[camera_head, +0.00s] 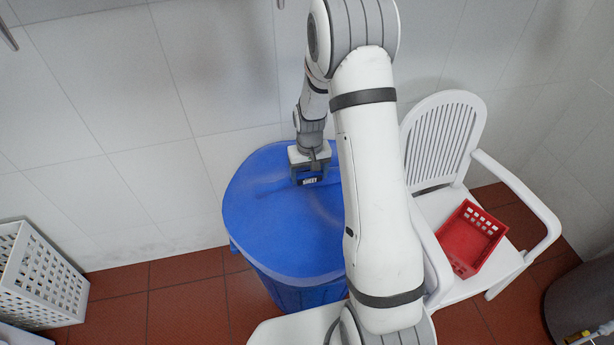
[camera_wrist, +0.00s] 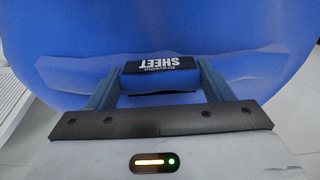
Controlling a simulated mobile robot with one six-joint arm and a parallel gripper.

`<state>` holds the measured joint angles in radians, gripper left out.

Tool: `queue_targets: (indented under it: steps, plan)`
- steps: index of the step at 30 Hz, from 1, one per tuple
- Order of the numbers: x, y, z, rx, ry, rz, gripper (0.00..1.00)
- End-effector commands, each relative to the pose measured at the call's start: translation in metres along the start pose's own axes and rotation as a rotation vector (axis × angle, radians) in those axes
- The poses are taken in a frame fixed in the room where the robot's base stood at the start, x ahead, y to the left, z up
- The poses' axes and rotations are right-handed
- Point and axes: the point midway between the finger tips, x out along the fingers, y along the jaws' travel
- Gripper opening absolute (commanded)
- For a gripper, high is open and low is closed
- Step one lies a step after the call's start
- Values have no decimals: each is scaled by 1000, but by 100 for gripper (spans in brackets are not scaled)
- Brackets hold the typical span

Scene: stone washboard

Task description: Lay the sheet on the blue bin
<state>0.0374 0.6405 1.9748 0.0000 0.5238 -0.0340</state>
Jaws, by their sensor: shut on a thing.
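The blue bin (camera_head: 285,225) stands against the tiled wall, its broad blue top facing up. My gripper (camera_head: 308,180) is over the back part of that top, pointing down. In the wrist view my gripper (camera_wrist: 160,82) is shut on the sheet (camera_wrist: 160,68), which shows as a small dark piece with the white word "SHEET" and a blue part below it. The blue bin top (camera_wrist: 200,25) fills the view behind it. I cannot tell whether the sheet touches the bin. My arm hides the bin's right side.
A white chair (camera_head: 445,140) stands right of the bin with a red basket (camera_head: 467,238) on its seat. A white perforated basket (camera_head: 35,275) is at the far left. Red floor tiles (camera_head: 185,305) are clear between it and the bin. A dark round container (camera_head: 580,300) is at the lower right.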

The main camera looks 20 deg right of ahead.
Motion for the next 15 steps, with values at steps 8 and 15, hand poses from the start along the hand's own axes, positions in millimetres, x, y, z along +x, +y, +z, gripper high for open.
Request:
queue_targets:
  steps: [8, 15]
  plan:
    - [17, 0, -1, -1, 3, 0, 3]
    - [18, -1, -1, -1, 3, 0, 3]
